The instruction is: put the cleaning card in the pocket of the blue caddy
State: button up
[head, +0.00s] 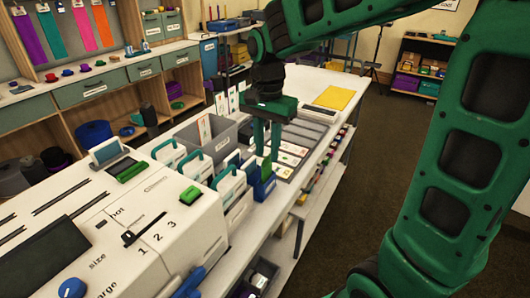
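My gripper (266,165), with green fingers, points down over the row of caddies on the white table. Its fingertips are just above a small dark blue caddy (265,188) at the right end of the row. The fingers are small in view and overlap the caddy's top, so I cannot tell their gap or whether they hold a card. Several printed cards lie on grey trays (282,170) right of the gripper. I cannot tell which one, if any, is the cleaning card. The caddy's pocket is not clearly seen.
A large white machine (150,225) fills the front left. A yellow sheet (334,98) lies at the table's far end.

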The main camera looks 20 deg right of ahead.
notch_tip(320, 180, up, 9)
dwell(0.4)
jog(key=shift+r, duration=0.1)
dwell(0.5)
jog(key=s+d+f+n, duration=0.1)
jog(key=s+d+f, duration=0.3)
jog(key=s, duration=0.3)
jog(key=s+d+f+n, duration=0.2)
jog(key=s+d+f, duration=0.2)
jog(key=s+d, duration=0.3)
jog(key=s+d+f+n, duration=0.1)
jog(key=s+d+f, duration=0.3)
jog(key=s, duration=0.5)
jog(key=shift+s+d+f, duration=0.25)
jog(key=shift+d+f, duration=0.1)
jog(key=shift+d, duration=0.65)
jog(key=shift+w+f, duration=0.25)
jog(key=shift+w, duration=0.4)
